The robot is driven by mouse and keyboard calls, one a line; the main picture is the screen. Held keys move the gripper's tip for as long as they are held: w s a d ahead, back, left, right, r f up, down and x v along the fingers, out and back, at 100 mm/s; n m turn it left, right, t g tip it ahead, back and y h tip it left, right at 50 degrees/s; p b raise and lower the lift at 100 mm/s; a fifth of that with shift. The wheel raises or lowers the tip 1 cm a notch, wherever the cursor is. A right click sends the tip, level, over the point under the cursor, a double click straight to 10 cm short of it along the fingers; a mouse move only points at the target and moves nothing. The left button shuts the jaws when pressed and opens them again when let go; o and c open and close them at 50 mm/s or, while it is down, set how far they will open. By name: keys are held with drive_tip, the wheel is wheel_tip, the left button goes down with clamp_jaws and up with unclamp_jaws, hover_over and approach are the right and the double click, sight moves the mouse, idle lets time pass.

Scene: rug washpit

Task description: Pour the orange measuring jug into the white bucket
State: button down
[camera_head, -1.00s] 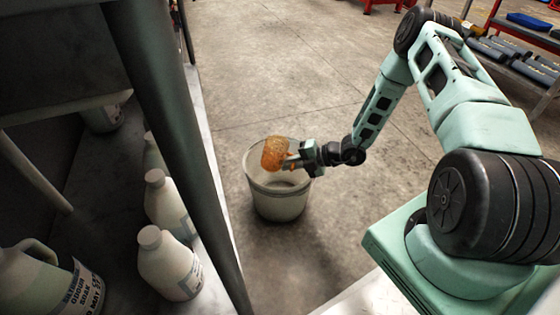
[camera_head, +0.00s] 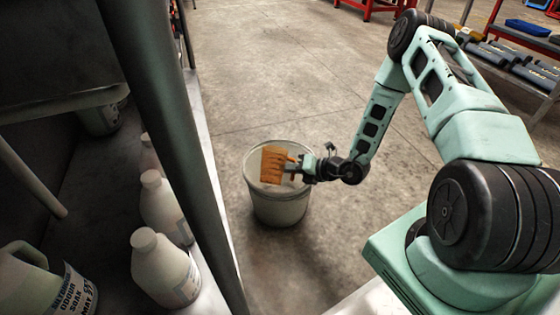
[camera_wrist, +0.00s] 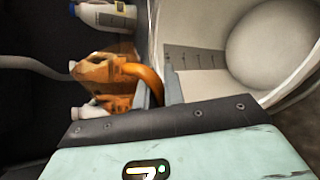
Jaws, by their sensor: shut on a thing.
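The orange measuring jug (camera_head: 275,166) is strongly tilted over the mouth of the white bucket (camera_head: 279,208). The bucket stands upright on the floor. My gripper (camera_head: 294,169) is shut on the jug's handle, at the jug's right side. In the wrist view the fingers (camera_wrist: 157,92) close around the curved handle of the jug (camera_wrist: 103,68). The bucket's inside wall (camera_wrist: 205,85) with its scale marks fills the right of that view, with a pale round area inside it. I cannot tell what is left in the jug, and no stream is clear.
A rack with a dark post (camera_head: 172,130) stands close on the bucket's left. The concrete floor behind the bucket is clear. A red-framed rack (camera_head: 535,75) is far right.

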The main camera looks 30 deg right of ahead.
sight(279, 169)
drive_tip(key=shift+s+a+r+n+t+h+p, duration=0.15)
drive_tip(key=shift+s+a+r+n+t+p, duration=0.2)
drive_tip(key=shift+r+n+t+p, duration=0.7)
drive_tip(key=shift+s+a+r+n+t+h+p, duration=0.1)
drive_tip(key=shift+s+a+r+n+t+p, duration=0.2)
drive_tip(key=shift+n+t+p, duration=0.95)
drive_tip(key=shift+s+a+r+n+t+h+p, duration=0.25)
drive_tip(key=shift+r+n+t+p, duration=0.4)
drive_tip(key=shift+n+p, duration=1.15)
drive_tip(key=shift+r+n+b, duration=0.1)
drive_tip(key=shift+n+b, duration=0.4)
drive_tip(key=shift+b, duration=0.1)
